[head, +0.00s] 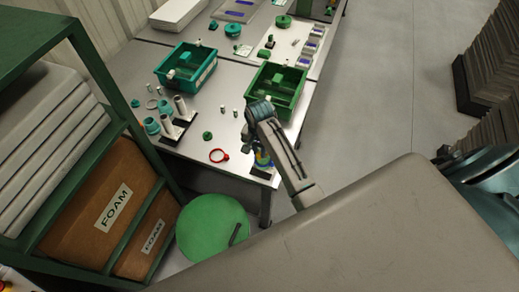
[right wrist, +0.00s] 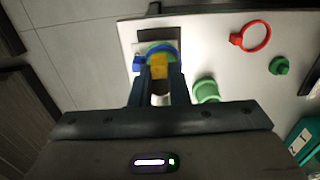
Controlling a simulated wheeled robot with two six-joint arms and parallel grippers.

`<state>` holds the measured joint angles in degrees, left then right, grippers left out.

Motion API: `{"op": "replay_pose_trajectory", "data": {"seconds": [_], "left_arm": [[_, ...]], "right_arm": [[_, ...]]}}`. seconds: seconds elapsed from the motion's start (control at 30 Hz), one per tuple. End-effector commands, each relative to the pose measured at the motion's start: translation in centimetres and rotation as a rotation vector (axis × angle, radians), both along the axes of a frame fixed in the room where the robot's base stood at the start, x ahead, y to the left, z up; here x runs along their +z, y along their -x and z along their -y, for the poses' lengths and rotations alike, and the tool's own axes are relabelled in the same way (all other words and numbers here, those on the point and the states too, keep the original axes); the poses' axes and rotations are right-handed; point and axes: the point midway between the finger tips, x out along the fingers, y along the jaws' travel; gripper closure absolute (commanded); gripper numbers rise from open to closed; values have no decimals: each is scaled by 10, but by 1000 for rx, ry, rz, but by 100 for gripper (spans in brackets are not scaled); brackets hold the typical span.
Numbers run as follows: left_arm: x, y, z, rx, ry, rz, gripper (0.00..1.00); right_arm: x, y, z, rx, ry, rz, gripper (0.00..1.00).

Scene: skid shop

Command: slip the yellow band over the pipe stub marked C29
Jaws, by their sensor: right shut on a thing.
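My right gripper (head: 260,148) reaches down at the near right corner of the table. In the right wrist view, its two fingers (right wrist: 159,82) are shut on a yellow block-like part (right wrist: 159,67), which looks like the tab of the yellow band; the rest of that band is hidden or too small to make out. A blue band (right wrist: 139,62) with its own tab lies just beyond the fingertips. Grey pipe stubs (head: 181,106) stand on dark bases on the left of the table. I cannot read a C29 mark on any of them. My left gripper is not in view.
A red ring (head: 226,157) with a tab lies left of the gripper. A green knobbed part (head: 207,135) sits near it. A teal bin (head: 207,76) and a green bin (head: 300,85) stand farther back. A green round stool (head: 212,205) and foam shelf are in front.

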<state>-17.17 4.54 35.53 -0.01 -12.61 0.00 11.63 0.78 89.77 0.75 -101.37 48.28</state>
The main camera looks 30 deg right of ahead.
Motion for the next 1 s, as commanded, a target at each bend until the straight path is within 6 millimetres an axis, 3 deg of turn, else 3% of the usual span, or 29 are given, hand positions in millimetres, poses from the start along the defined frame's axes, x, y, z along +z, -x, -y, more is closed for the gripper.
{"op": "replay_pose_trajectory", "data": {"seconds": [1.0], "left_arm": [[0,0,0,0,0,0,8]], "right_arm": [[-10,0,0,0,0,0,100]]}}
